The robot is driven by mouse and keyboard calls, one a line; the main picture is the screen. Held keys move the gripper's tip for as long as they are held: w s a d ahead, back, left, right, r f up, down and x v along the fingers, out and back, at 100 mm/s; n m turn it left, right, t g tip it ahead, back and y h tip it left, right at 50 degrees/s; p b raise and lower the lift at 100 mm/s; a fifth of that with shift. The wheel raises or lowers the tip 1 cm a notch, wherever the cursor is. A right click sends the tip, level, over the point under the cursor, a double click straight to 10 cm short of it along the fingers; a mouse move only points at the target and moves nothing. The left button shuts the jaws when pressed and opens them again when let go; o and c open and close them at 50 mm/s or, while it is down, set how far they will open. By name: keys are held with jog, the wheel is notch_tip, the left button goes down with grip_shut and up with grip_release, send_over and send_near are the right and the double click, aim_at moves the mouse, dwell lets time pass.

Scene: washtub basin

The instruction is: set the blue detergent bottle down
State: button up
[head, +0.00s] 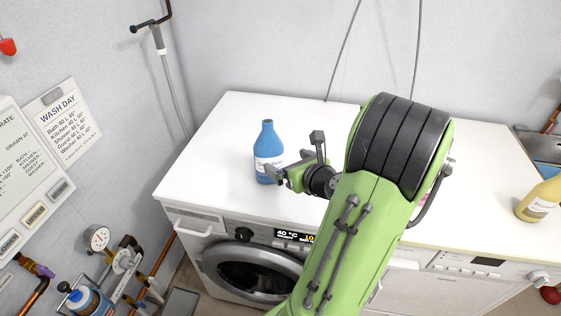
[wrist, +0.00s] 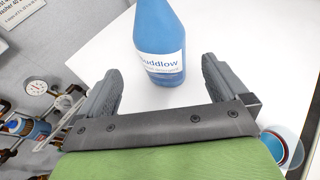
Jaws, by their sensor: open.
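The blue detergent bottle (head: 268,150) stands upright on the white top (head: 225,130) of the left washing machine. It has a white label, and the label reads "uddlow" in part in the wrist view (wrist: 160,40). My gripper (head: 274,174) is open at the near side of the bottle. In the wrist view the two grey fingers (wrist: 160,85) are spread wide, and the bottle stands beyond and between their tips, apart from both. The bottle's cap is out of the wrist view.
A yellow bottle (head: 541,200) stands at the far right of the worktop. Pipes and a pressure gauge (head: 97,238) are on the left wall. Another blue bottle (head: 88,301) is low at the left. The worktop left of the detergent bottle is clear.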

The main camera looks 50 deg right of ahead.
jog(key=w+a+n+g+y, duration=0.3)
jog(key=a+n+g+y, duration=0.25)
jog(key=a+n, duration=1.6)
jog(key=s+a+r+n+g, duration=0.1)
jog(key=s+a+r+n, duration=0.1)
jog(key=s+n, duration=0.4)
jog(key=s+a+r+n, duration=0.3)
jog(key=s+a+n, duration=0.2)
jog(key=n, duration=0.7)
jog(key=shift+s+a+r+g+h, duration=0.25)
jog(key=shift+s+g+h, duration=0.15)
jog(key=shift+s, duration=0.2)
jog(key=shift+n, duration=0.25)
notch_tip(320, 180, up, 4)
jog(key=p, duration=0.4)
jog(key=shift+r, duration=0.1)
